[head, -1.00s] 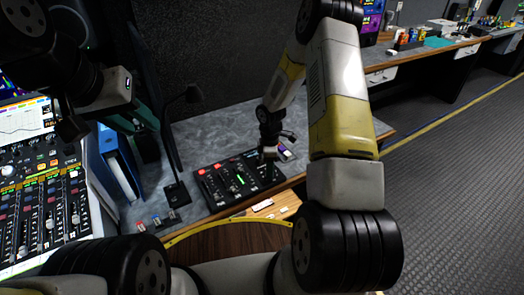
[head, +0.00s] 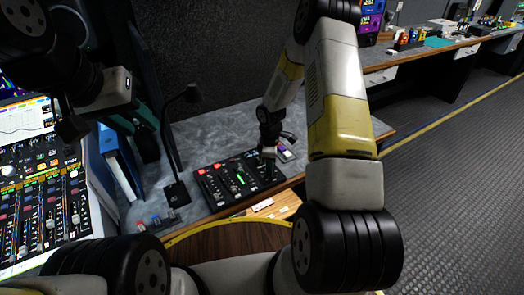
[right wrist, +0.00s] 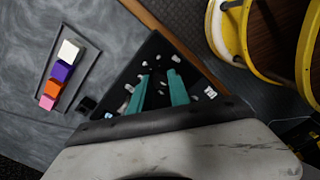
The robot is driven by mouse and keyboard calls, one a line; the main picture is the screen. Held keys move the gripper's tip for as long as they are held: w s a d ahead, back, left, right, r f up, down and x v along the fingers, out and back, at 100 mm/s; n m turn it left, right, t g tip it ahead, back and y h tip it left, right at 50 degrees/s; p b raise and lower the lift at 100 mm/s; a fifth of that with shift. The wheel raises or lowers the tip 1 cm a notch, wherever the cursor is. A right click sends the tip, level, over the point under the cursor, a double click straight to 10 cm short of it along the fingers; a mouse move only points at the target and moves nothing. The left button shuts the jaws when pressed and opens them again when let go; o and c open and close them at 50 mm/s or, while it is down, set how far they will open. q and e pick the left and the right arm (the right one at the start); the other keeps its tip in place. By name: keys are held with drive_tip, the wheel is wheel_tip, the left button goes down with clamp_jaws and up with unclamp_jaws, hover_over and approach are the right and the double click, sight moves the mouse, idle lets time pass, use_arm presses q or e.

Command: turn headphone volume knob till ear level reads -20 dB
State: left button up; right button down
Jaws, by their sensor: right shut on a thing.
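A black control panel (head: 215,196) with red buttons and a small green lit meter (head: 240,179) lies on the grey desk. The meter's reading is too small to read. My right gripper (head: 268,168) reaches down to the panel's right part. In the right wrist view its two teal fingers (right wrist: 157,84) point at the panel (right wrist: 155,50), among small pale knobs. It is shut on a knob, which the fingers largely hide.
A gooseneck microphone (head: 176,193) stands left of the panel. A mixing console (head: 45,210) and the blue binder (head: 120,165) are further left. In the right wrist view, a tray (right wrist: 84,75) of coloured blocks lies beside the panel.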

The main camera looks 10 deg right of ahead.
drive_tip(key=m, duration=1)
drive_tip(key=shift+m, duration=0.3)
idle(0.4)
drive_tip(key=c, duration=1.2)
unclamp_jaws()
drive_tip(key=shift+c, duration=0.2)
drive_tip(key=shift+r, duration=0.1)
drive_tip(key=shift+r, duration=3.85)
drive_tip(key=shift+r, duration=0.1)
